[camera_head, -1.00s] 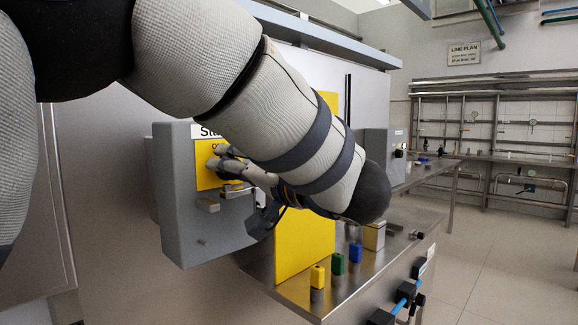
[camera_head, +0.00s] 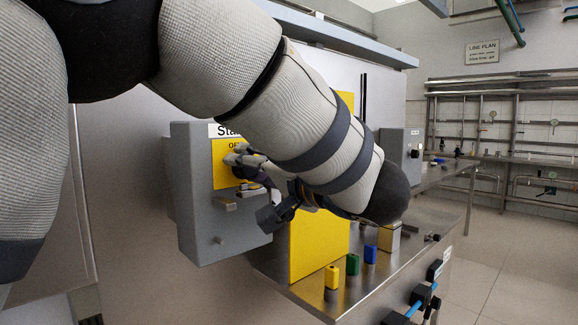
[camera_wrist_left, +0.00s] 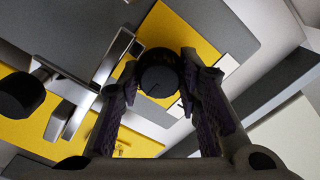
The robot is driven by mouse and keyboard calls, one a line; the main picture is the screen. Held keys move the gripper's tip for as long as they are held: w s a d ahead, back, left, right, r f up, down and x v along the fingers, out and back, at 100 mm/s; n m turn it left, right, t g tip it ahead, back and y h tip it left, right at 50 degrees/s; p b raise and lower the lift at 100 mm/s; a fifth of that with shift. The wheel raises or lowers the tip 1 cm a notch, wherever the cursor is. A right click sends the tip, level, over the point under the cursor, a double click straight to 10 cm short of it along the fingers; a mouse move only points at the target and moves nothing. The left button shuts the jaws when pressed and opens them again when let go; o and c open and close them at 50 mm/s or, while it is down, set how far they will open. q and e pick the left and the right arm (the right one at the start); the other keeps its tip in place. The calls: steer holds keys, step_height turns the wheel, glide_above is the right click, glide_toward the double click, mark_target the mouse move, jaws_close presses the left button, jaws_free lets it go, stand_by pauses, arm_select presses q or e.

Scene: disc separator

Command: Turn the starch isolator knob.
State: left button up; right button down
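The starch isolator is a grey box (camera_head: 200,235) on the steel wall, with a partly covered "Sta..." label (camera_head: 226,130) and a yellow plate (camera_head: 221,172). Its round black knob (camera_wrist_left: 158,75) shows in the left wrist view, with a pale pointer line on its face. My left gripper (camera_head: 243,160) is at the front of the box and hides the knob in the head view. In the left wrist view its two dark-purple-padded fingers (camera_wrist_left: 159,72) lie on either side of the knob, close against it, and look shut on it. My right gripper is not in view.
A metal bracket (camera_wrist_left: 90,85) and a black round part (camera_wrist_left: 20,95) lie beside the left finger. Another grey box (camera_head: 401,153) is farther right.

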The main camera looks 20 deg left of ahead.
arm_select(q)
steer(key=o, duration=0.4)
steer(key=shift+a, duration=0.15)
steer(key=shift+f, duration=0.1)
